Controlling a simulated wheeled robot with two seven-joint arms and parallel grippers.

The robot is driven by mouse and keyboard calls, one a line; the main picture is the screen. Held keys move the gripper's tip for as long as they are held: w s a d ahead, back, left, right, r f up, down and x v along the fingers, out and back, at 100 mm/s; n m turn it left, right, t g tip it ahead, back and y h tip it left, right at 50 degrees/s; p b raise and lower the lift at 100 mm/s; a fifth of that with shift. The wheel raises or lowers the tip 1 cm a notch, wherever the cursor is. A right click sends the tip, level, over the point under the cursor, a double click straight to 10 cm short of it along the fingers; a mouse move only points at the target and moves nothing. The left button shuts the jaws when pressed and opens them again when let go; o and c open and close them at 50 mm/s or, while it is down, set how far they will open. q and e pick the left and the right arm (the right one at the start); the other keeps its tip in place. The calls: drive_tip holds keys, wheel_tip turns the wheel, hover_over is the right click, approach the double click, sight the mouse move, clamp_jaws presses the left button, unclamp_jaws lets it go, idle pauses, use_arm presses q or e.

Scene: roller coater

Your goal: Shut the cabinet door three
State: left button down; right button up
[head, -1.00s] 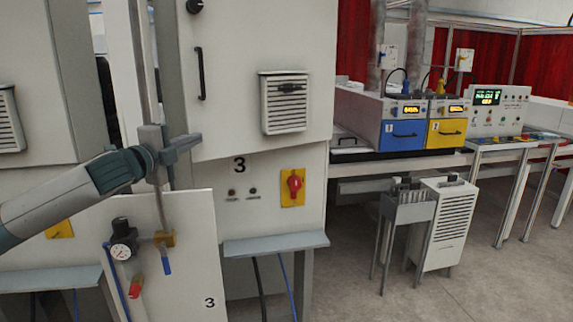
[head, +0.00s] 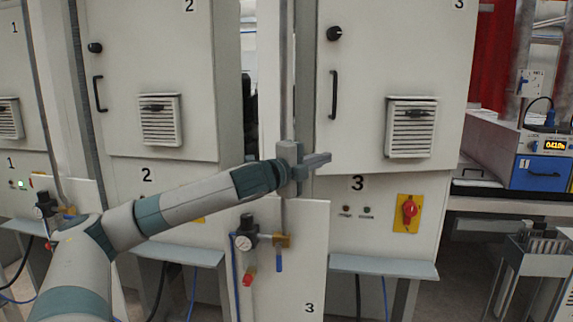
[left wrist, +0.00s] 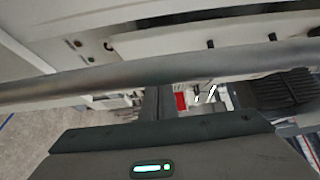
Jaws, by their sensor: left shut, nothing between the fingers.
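Cabinet door three (head: 365,60) is the pale upper door marked 3 in the head view. It has a black knob, a black bar handle (head: 334,95) on its left side and a louvred vent. Its lower edge slants towards the handle side, so it looks slightly ajar; the size of the gap is unclear. My left gripper (head: 320,160) is shut and empty, its fingers pointing right by the door's lower left corner. I cannot tell whether it touches the door. My right gripper is out of view.
A vertical grey pipe (head: 288,70) stands close to my left gripper and crosses the left wrist view (left wrist: 130,82). A panel marked 3 (head: 300,270) carries a gauge and valve. A shelf (head: 385,267) juts out below the cabinet. Cabinet two (head: 160,60) is to the left.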

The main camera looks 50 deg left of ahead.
use_arm(q)
drive_tip(key=s+a+b, duration=0.4)
drive_tip(key=s+b, duration=0.3)
drive_tip(key=s, duration=0.2)
drive_tip(key=shift+b, duration=0.3)
drive_tip(key=shift+r, duration=0.1)
idle(0.4)
